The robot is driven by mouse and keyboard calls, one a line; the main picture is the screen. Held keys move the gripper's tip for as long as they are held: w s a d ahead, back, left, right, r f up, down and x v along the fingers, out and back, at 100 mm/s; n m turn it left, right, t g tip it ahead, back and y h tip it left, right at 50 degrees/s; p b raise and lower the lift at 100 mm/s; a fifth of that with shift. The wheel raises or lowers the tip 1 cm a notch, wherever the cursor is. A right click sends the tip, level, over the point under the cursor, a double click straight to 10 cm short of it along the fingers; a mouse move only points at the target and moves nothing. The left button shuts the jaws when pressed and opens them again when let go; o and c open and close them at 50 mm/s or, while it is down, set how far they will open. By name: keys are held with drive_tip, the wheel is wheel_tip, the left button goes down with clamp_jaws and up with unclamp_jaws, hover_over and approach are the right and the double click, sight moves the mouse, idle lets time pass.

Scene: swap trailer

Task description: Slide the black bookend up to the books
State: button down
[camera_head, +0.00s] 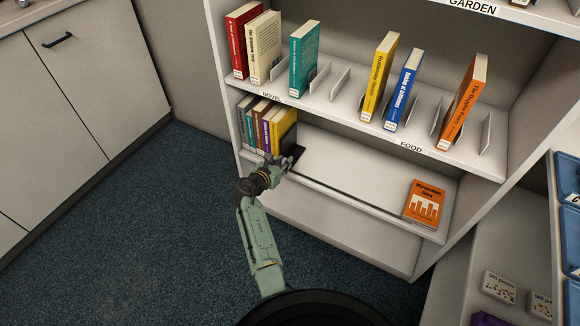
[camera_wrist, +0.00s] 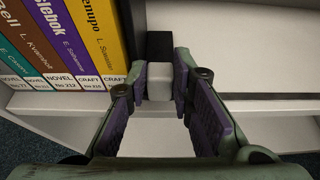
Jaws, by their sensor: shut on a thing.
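The black bookend (camera_head: 299,151) stands on the lower shelf, just right of a row of several upright books (camera_head: 263,125). In the wrist view the black bookend (camera_wrist: 160,44) has a pale grey block at its near end. My gripper (camera_head: 285,163) reaches in from the shelf's front edge. In the wrist view my gripper (camera_wrist: 160,88) has its purple-padded fingers on either side of the grey block, shut on it. The yellow book (camera_wrist: 97,35) is nearest the bookend; a narrow gap seems to show between them. The bookend's base is mostly hidden.
The lower shelf (camera_head: 350,185) is bare to the right up to an orange book (camera_head: 425,202) lying flat. The shelf above (camera_head: 345,107) holds upright books and pale dividers. The left finger is close to the yellow book's lower edge.

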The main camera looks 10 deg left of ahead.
drive_tip(key=c, duration=1.4)
unclamp_jaws()
drive_tip(key=s+d+p, duration=0.1)
drive_tip(key=s+d, duration=0.1)
drive_tip(key=d, duration=0.6)
drive_tip(key=s+d+p, duration=0.1)
drive_tip(key=s+d, duration=0.2)
drive_tip(key=d, duration=0.4)
drive_tip(key=a+v, duration=0.1)
drive_tip(key=v, duration=0.9)
drive_tip(key=w+a+r+m+t+y+p, duration=0.2)
drive_tip(key=a+r+m+y, duration=0.1)
drive_tip(key=a+r, duration=0.6)
drive_tip(key=w+a+r+m+t+y+p, duration=0.2)
drive_tip(key=a+r+y, duration=0.3)
drive_tip(key=a+r, duration=0.4)
wheel_tip(320, 180, up, 7)
drive_tip(key=shift+w+a+r+m, duration=0.15)
drive_tip(key=shift+w+a+m, duration=0.1)
drive_tip(key=shift+w+m, duration=0.45)
drive_tip(key=shift+s, duration=0.1)
